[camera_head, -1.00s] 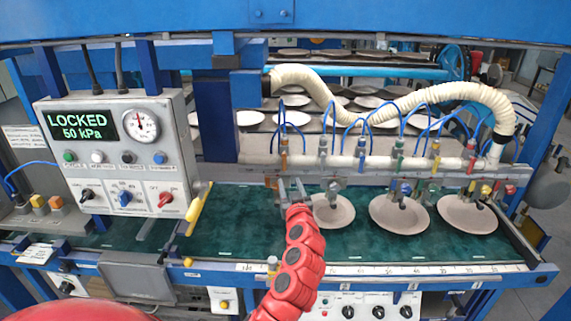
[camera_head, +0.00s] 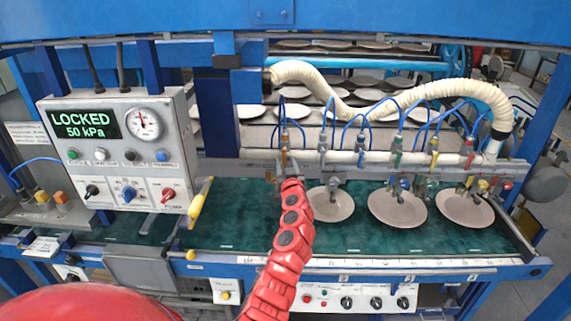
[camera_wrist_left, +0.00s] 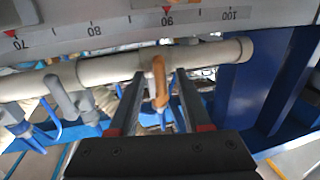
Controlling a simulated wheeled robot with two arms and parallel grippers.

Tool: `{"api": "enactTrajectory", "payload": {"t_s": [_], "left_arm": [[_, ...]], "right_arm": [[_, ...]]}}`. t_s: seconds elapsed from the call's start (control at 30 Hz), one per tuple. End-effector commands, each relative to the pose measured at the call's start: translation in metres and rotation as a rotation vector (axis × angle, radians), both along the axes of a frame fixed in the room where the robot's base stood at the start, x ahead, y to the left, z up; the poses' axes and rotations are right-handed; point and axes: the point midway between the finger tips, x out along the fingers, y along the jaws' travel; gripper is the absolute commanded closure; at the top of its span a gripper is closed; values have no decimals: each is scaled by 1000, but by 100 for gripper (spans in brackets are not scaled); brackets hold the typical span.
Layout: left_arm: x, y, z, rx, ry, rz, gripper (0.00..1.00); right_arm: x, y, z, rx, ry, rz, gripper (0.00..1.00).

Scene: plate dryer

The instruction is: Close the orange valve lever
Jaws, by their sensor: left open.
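The orange valve lever (camera_wrist_left: 159,84) hangs from the pale pipe (camera_wrist_left: 100,73) in the left wrist view. It shows between the two fingers of my left gripper (camera_wrist_left: 160,90), which is open, with gaps on both sides. In the head view the orange lever (camera_head: 284,157) is small, at the left end of the row of valves. My left gripper (camera_head: 289,168) reaches up to it there, and the red arm partly hides the fingers. My right gripper is in neither view.
A control box (camera_head: 120,150) reading LOCKED 50 kPa stands at left.

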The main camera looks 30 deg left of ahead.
Motion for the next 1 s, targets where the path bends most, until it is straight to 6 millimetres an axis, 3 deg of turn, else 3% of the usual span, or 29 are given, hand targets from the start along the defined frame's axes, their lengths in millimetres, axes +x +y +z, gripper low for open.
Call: {"api": "enactTrajectory", "payload": {"t_s": [0.1,0.37,0.77,1.0], "left_arm": [[0,0,0,0,0,0,52],[0,0,0,0,0,0,98],[0,0,0,9,5,0,100],[-2,2,-3,81,46,-1,100]], "right_arm": [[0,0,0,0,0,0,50],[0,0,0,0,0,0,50],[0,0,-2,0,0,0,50],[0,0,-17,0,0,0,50]]}}
